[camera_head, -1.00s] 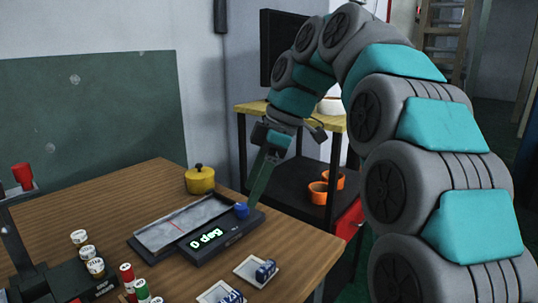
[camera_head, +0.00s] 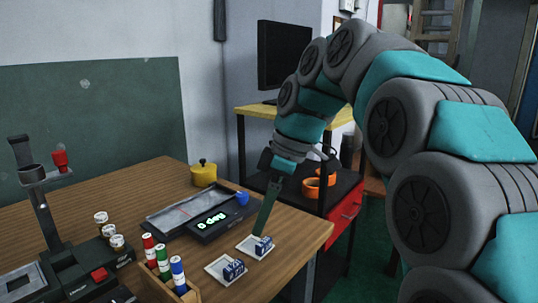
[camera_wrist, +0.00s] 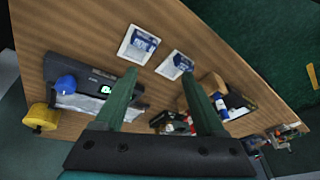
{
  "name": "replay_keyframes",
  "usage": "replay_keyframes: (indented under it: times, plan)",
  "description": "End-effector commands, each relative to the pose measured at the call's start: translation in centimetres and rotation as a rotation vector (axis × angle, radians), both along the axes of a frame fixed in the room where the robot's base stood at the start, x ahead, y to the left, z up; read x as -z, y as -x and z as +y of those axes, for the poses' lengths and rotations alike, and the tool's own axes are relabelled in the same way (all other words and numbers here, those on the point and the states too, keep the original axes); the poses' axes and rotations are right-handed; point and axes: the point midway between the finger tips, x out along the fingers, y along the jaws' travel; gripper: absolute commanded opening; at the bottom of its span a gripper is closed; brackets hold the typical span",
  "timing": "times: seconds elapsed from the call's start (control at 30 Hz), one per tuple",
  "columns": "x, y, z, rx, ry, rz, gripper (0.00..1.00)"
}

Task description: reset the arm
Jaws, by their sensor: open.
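My gripper (camera_head: 262,222) is at the end of my grey and teal arm, over the front right part of the wooden table. Its green fingers point down. The blue knob (camera_head: 242,198) of the display device is behind and left of the fingers.
The display device (camera_head: 210,222) reads "0 deg". A nearer white tray (camera_head: 216,271) holds another blue object. A yellow pot (camera_head: 203,174) stands behind. Coloured canisters, a wooden rack (camera_head: 190,293) and a black stand (camera_head: 45,215) are at left. A cart (camera_head: 250,140) with orange rings stands beyond the table.

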Motion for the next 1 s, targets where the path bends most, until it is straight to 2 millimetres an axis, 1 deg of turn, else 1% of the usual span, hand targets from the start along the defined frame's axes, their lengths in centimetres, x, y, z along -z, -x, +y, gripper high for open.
replay_keyframes:
  times: [0.17,0.37,0.57,0.67,0.7,0.77,0.8,0.9,1.0]
  plan:
    - [2.0,2.4,-1.8,0.163,0.045,0.061,0.72]
    - [6.1,7.0,-5.1,0.444,0.131,0.155,0.72]
    - [10.8,12.7,-8.6,0.740,0.227,0.232,0.72]
    - [13.3,15.7,-10.4,0.887,0.277,0.261,0.72]
    - [14.4,17.1,-11.1,0.945,0.298,0.272,0.72]
    - [16.0,19.0,-12.1,1.031,0.326,0.287,0.72]
    - [16.9,20.2,-12.8,1.086,0.344,0.294,0.72]
    - [19.1,23.0,-14.2,1.208,0.381,0.309,0.72]
    - [20.8,25.3,-15.1,1.297,0.412,0.321,0.72]
